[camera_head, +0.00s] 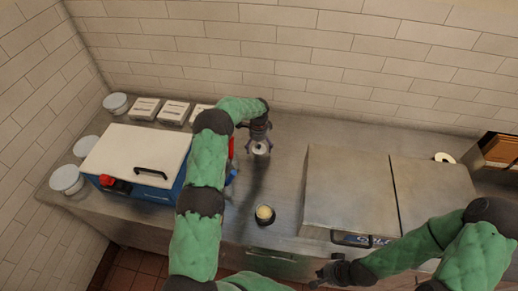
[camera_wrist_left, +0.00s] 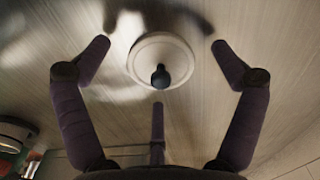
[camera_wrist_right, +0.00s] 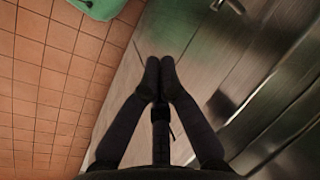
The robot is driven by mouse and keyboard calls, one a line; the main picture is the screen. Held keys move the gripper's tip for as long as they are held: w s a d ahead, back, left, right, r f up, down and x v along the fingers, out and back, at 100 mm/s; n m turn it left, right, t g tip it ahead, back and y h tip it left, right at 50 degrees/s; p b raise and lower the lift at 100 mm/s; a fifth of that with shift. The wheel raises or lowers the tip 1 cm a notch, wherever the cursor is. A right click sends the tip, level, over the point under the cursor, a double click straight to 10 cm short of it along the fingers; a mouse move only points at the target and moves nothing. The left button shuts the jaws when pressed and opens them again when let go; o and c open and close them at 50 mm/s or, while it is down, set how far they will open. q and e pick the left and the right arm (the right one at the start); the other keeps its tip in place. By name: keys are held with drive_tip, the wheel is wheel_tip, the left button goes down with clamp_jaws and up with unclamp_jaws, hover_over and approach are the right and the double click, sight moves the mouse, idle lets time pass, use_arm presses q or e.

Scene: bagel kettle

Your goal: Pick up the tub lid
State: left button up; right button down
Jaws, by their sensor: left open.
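The tub lid (camera_wrist_left: 143,52) is a white disc with a dark knob at its centre, flat on the steel counter. In the head view the lid (camera_head: 260,149) lies right below my left gripper (camera_head: 259,140). In the left wrist view the fingers of my left gripper (camera_wrist_left: 160,62) are spread wide, with the lid between and beyond them, and nothing is held. My right gripper (camera_head: 318,282) is low in front of the counter, away from the lid. In the right wrist view my right gripper (camera_wrist_right: 159,75) has its fingertips together, with nothing visible between them.
A blue box with a white top (camera_head: 135,155) is at left, near several white-topped tubs and boxes. A large steel-lidded unit (camera_head: 350,190) is at right. The counter behind the lid is clear.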

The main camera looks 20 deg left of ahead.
use_arm(q)
drive_tip(key=c, duration=0.8)
drive_tip(key=shift+c, duration=0.2)
drive_tip(key=shift+r, duration=0.1)
